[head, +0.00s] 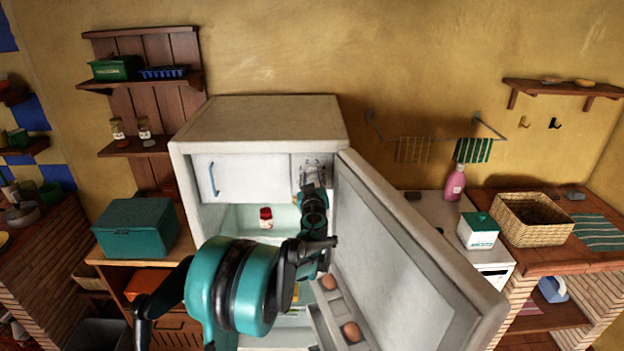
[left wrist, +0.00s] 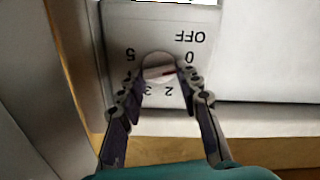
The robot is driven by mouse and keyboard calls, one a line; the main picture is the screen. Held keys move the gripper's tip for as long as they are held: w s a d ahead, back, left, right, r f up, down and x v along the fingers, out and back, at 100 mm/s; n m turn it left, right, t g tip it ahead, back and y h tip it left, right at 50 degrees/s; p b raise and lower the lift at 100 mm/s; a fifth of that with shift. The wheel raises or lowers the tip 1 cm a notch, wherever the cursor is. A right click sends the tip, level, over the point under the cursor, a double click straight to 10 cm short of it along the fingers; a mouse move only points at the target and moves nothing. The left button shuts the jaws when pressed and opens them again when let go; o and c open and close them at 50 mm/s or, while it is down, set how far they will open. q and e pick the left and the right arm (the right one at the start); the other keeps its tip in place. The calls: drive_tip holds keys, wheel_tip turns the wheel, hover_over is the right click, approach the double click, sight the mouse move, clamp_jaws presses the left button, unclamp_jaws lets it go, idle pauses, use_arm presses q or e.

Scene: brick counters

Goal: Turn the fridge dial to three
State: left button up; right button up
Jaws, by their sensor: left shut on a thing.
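The fridge (head: 262,118) stands open, its door (head: 395,240) swung out to the right. The dial (left wrist: 158,64) is a round pale knob with a red mark on a light panel, upside down in the left wrist view. OFF, 0, 2, 3 and 5 show around it. The red mark points right, between 0 and 2; a finger hides the panel there. My left gripper (left wrist: 160,75) has its fingers on both sides of the dial, shut on it. In the head view my left gripper (head: 312,170) is at the top right of the fridge interior. My right gripper is not in view.
The freezer flap (head: 240,178) is left of the dial panel. A red-and-white jar (head: 266,217) stands on a fridge shelf; eggs (head: 350,331) sit in the door rack. A teal box (head: 135,228) is left of the fridge; a basket (head: 533,219) is on the right counter.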

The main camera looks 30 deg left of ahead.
use_arm(q)
drive_tip(key=m+b, duration=0.1)
drive_tip(key=m, duration=0.5)
drive_tip(key=shift+d, duration=0.1)
drive_tip(key=m+b, duration=0.1)
drive_tip(key=m, duration=0.5)
drive_tip(key=shift+w+m, duration=0.1)
drive_tip(key=shift+m, duration=0.2)
drive_tip(key=m+b, duration=0.1)
drive_tip(key=m, duration=0.5)
drive_tip(key=shift+d+f, duration=0.1)
drive_tip(key=shift+f, duration=0.05)
drive_tip(key=m, duration=0.6)
drive_tip(key=shift+f+m, duration=0.1)
drive_tip(key=shift+m, duration=0.2)
drive_tip(key=o, duration=1.2)
drive_tip(key=shift+c, duration=0.2)
